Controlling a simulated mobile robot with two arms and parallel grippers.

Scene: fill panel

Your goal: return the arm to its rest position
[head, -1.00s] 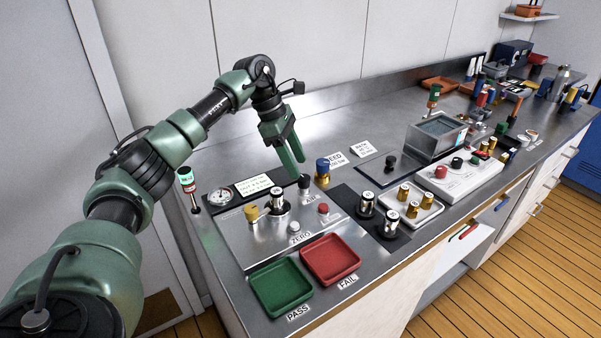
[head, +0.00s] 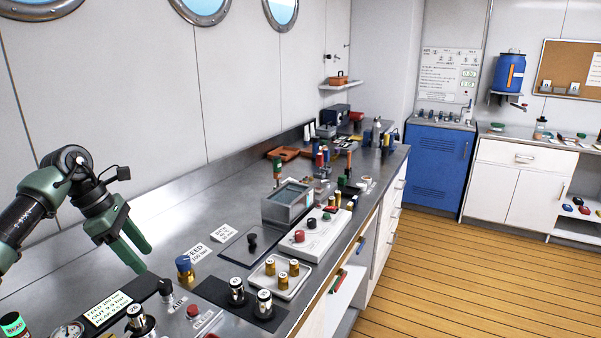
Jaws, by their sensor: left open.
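My left arm comes in from the left edge. Its green left gripper (head: 137,254) points down and to the right above the steel counter (head: 165,238), near the fill panel. The fingers are apart with nothing between them. Below it, the black-topped AIR valve (head: 166,288) and the blue-topped valve (head: 185,268) stand on the counter, apart from the fingers. My right gripper is not in view.
Two labelled cylinders (head: 264,303) stand on a black mat beside a pale tray (head: 283,278) with brass fittings. A white box with knobs (head: 316,236) and a steel bath (head: 287,204) are farther back. The wooden floor (head: 440,270) at right is clear.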

